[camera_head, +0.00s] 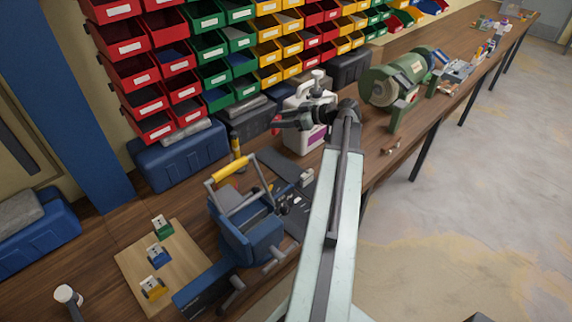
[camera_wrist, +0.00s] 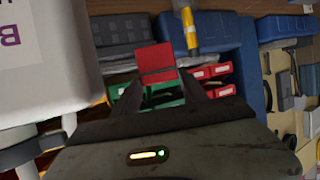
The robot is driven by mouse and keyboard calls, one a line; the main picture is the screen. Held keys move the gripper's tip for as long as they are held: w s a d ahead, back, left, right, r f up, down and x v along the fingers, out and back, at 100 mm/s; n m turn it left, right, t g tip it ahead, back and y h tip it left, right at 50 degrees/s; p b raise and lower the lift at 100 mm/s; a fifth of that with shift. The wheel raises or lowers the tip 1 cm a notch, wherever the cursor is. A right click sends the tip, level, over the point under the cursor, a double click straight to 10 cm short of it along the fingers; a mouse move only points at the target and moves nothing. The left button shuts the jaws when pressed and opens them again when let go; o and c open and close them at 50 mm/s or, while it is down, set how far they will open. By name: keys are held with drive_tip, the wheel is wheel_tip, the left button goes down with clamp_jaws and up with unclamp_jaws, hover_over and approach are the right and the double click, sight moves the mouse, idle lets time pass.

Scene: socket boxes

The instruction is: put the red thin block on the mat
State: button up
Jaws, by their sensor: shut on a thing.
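The red thin block (camera_wrist: 155,62) is between the fingertips of my gripper (camera_wrist: 161,80) in the wrist view. My gripper is shut on it. In the head view my gripper (camera_head: 279,122) is at the left end of the arm, in front of the white jug, with a small red part of the block (camera_head: 275,130) showing. The block is held above the bench.
A blue vise-like tool (camera_head: 245,232) stands in front of the sheet. A wooden board (camera_head: 185,255) with small socket boxes lies at left. The white jug (camera_head: 305,140) stands close to my gripper. A green grinder (camera_head: 393,85) is at right; bins line the wall.

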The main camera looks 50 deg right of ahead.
wheel_tip(320, 180, down, 16)
drive_tip(key=b, duration=1.4)
drive_tip(key=shift+r, duration=0.15)
drive_tip(key=shift+r+p, duration=0.25)
drive_tip(key=shift+p, duration=0.05)
drive_tip(key=shift+f, duration=0.25)
drive_tip(key=o, duration=1.4)
drive_tip(key=shift+r, duration=0.1)
drive_tip(key=shift+s+r, duration=0.15)
drive_tip(key=shift+r, duration=0.2)
drive_tip(key=p+v, duration=0.4)
drive_tip(key=v, duration=0.7)
drive_tip(key=shift+s+p, duration=0.3)
drive_tip(key=shift+s, duration=0.05)
drive_tip(key=shift+d, duration=0.1)
